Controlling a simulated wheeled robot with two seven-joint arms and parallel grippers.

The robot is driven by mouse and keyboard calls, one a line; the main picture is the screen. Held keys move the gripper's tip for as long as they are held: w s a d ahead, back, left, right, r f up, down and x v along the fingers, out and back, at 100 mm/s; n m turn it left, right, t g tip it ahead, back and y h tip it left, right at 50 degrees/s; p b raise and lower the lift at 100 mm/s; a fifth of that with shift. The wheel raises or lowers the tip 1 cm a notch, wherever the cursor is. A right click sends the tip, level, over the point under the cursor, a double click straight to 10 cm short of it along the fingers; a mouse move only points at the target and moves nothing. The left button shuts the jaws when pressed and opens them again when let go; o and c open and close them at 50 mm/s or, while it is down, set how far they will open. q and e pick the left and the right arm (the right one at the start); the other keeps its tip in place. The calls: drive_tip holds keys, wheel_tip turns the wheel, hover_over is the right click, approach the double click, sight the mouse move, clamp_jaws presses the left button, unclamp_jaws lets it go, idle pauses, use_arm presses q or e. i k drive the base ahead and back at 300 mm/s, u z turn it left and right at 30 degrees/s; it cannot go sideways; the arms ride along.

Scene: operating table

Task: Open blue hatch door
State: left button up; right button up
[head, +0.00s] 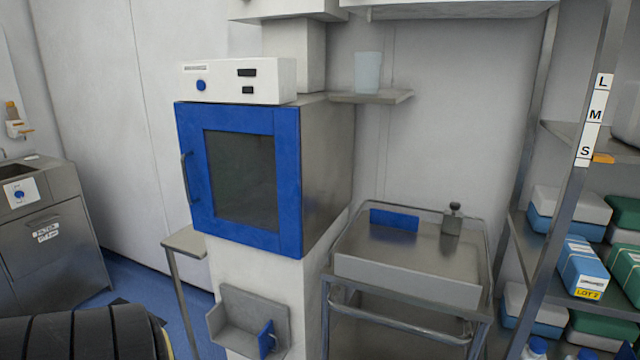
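The blue hatch door (290,180) is on the front of a grey metal cabinet above a white pedestal. It has a blue frame around a dark window (242,177) and looks shut. Its handle (187,178) is a vertical grey bar on the left edge of the door. Neither of my grippers shows in the head view. A black ribbed part at the bottom left looks like part of my own arm; its gripper is out of view.
A small side table (186,242) stands just left of the hatch, below the handle. A steel cart (410,285) stands to the right, and a shelf rack (560,215) with boxes is at far right. A steel cabinet (50,245) is at left. Blue floor shows between.

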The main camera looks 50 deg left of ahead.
sight(193, 121)
drive_tip(key=u, duration=2.1)
drive_tip(key=i, duration=0.45)
drive_tip(key=z, duration=0.2)
